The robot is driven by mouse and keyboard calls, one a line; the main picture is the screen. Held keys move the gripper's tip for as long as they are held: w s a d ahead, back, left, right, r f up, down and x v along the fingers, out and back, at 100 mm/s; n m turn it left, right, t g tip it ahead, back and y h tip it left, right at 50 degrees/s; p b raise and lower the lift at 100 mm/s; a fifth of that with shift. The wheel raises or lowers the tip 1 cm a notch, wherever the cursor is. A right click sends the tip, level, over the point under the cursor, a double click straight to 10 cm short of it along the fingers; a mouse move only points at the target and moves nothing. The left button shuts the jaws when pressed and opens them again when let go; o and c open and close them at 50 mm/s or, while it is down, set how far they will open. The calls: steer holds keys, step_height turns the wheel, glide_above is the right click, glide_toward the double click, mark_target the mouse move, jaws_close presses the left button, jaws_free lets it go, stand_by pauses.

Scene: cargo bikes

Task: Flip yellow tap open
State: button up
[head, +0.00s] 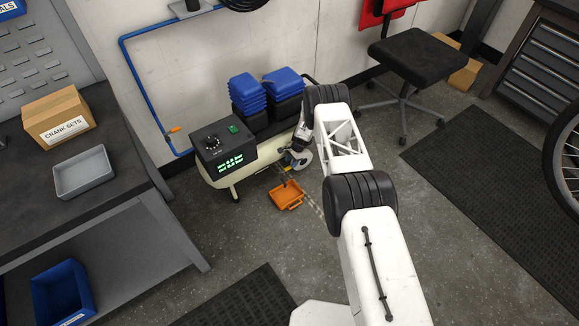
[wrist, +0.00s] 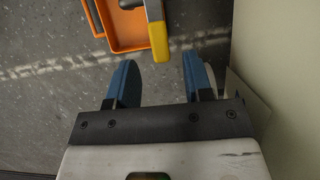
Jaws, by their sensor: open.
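The yellow tap handle (wrist: 157,42) shows at the top centre of the wrist view, a yellow lever below a grey metal part. It hangs over an orange tray on the floor. My gripper (wrist: 160,78) has its two blue fingers spread apart with nothing between them. The handle's lower end is just ahead of the gap between the fingertips, and I see no contact. In the head view my gripper (head: 289,161) is at the end of the cream compressor tank (head: 221,181). The tap cannot be made out clearly there.
The orange tray (head: 286,196) lies on the floor below; it also shows in the wrist view (wrist: 127,37). A cream surface (wrist: 275,60) stands close to the right of my fingers. A black control box (head: 222,150) and blue-and-black stacks (head: 249,92) sit behind. Open floor lies in front.

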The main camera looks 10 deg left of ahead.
mark_target(285, 170)
steer(key=shift+x, duration=1.5)
jaws_close()
